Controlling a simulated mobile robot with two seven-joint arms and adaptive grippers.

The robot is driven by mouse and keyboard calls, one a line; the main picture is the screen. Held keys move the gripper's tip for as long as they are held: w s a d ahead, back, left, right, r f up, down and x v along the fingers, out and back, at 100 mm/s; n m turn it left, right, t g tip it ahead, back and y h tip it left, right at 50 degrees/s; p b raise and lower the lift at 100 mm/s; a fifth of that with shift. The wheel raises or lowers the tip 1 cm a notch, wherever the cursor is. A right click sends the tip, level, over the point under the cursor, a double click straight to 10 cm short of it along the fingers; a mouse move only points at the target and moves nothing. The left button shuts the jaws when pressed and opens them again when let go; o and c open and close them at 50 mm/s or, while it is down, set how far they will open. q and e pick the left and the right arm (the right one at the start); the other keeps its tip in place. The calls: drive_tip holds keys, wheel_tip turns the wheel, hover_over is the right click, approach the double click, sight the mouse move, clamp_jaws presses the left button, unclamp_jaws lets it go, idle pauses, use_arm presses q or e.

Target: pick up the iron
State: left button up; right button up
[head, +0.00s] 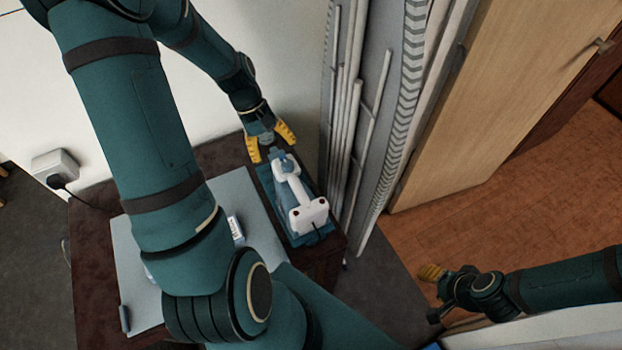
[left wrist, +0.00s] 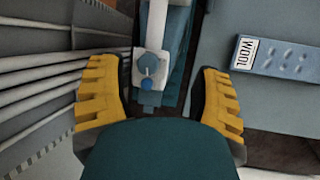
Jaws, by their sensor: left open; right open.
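The iron (head: 298,198) is white and blue and rests on a teal-blue tray or mat (head: 269,186) at the right end of a dark brown table. In the head view my left gripper (head: 270,146) is open, just beyond the iron's far end, with its yellow fingers spread. In the left wrist view the iron (left wrist: 151,57) shows between the open fingers of the left gripper (left wrist: 160,105), with its blue knob nearest. I cannot tell whether a finger touches it. My right gripper (head: 434,290) is open and empty at the lower right, far from the iron.
A grey board (head: 238,188) lies on the dark table (head: 92,235), left of the iron. A small box marked WOOL (left wrist: 271,56) lies on it. A rack of grey pipes (head: 348,120) stands close to the iron's right. A wall socket (head: 55,165) is at far left.

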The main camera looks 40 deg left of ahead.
sight(295, 183)
use_arm(q)
drive_tip(key=b+x, duration=0.1)
drive_tip(key=x, duration=0.6)
drive_tip(key=shift+w+d+f, duration=0.1)
drive_tip(key=shift+w+f, duration=0.05)
drive_tip(key=shift+f, duration=0.05)
drive_tip(key=shift+b+x, duration=0.6)
drive_tip(key=shift+x, duration=2.45)
drive_tip(key=shift+w+d, duration=0.1)
drive_tip(key=shift+d, duration=0.1)
clamp_jaws()
use_arm(e)
drive_tip(key=shift+s+f, duration=0.1)
drive_tip(key=shift+f, duration=0.85)
use_arm(q)
drive_tip(key=shift+r, duration=0.1)
